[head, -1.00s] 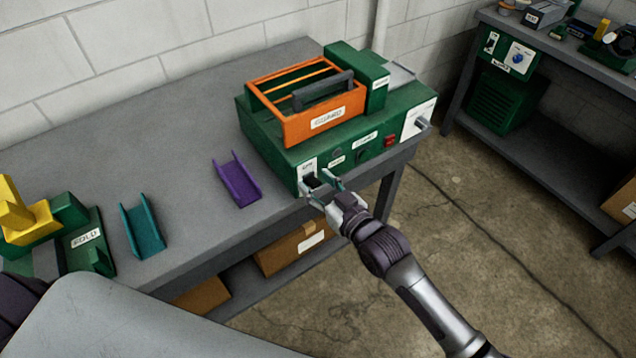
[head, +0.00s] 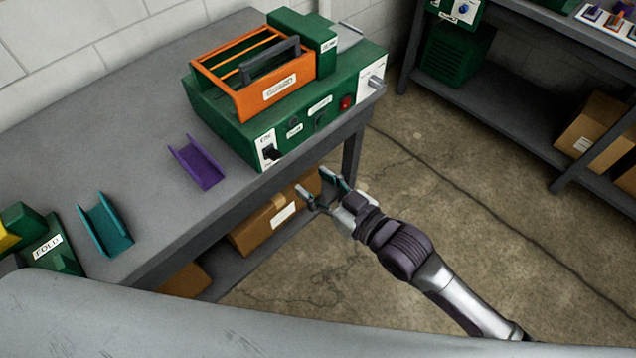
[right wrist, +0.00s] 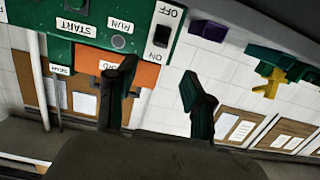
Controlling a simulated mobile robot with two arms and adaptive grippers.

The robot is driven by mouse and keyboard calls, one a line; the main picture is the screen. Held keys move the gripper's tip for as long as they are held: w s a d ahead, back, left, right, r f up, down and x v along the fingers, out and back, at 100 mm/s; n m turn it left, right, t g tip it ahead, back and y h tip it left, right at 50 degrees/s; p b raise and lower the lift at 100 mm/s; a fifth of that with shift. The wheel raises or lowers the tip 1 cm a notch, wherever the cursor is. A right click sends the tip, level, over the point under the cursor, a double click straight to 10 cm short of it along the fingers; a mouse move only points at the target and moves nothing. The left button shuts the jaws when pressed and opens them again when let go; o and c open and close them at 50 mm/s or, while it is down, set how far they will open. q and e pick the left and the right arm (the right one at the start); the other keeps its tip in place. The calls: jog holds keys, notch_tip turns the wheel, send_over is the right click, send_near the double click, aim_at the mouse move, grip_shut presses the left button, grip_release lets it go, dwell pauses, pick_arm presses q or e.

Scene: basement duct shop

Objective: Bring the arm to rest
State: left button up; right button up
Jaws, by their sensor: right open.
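My right gripper (head: 322,192) is open and empty, in front of the bench's front edge and clear of the green machine (head: 225,120). Its two dark fingers stand apart in the right wrist view (right wrist: 160,95). The machine sits on the grey bench with an orange guard (head: 225,83) on top. Its front panel has a dark switch (head: 270,153) at the left end and a red one (head: 345,103) at the right; the switch with ON and OFF labels shows in the right wrist view (right wrist: 162,36). My left gripper is not in view.
A purple channel (head: 197,165) and a teal channel (head: 106,227) lie on the grey bench (head: 150,130). A cardboard box (head: 265,225) is on its lower shelf. A second bench (head: 480,100) stands at the right. The concrete floor (head: 450,190) between is clear.

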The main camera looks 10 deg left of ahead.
jog(key=shift+s+d, duration=0.1)
jog(key=shift+d, duration=0.05)
dwell(0.4)
jog(key=w+d+f+m+h, duration=0.25)
jog(key=d+f, duration=0.25)
jog(key=f, duration=0.5)
jog(key=w+d+f+m+h, duration=0.1)
jog(key=d+f+h, duration=0.3)
jog(key=f, duration=0.5)
jog(key=s+d+f+m+g+h, duration=0.1)
jog(key=s+d+f, duration=0.2)
jog(key=d+f, duration=0.35)
jog(key=s+d+f+m+g+h, duration=0.1)
jog(key=s+d+f+h, duration=0.15)
jog(key=f, duration=0.65)
jog(key=s+d+f+m+g+h, duration=0.1)
jog(key=s+d+f+g, duration=0.1)
jog(key=s+d+f, duration=0.35)
jog(key=s+d+f+m+g+h, duration=0.1)
jog(key=s+d+f, duration=0.1)
jog(key=s+f, duration=0.55)
jog(key=s+d+f+g, duration=0.1)
jog(key=s+f+g, duration=0.1)
jog(key=s, duration=0.8)
jog(key=s+d+f+g+h, duration=0.1)
jog(key=s+d+f+g, duration=0.1)
jog(key=s, duration=0.9)
jog(key=shift+f+b, duration=0.3)
jog(key=shift+f, duration=0.05)
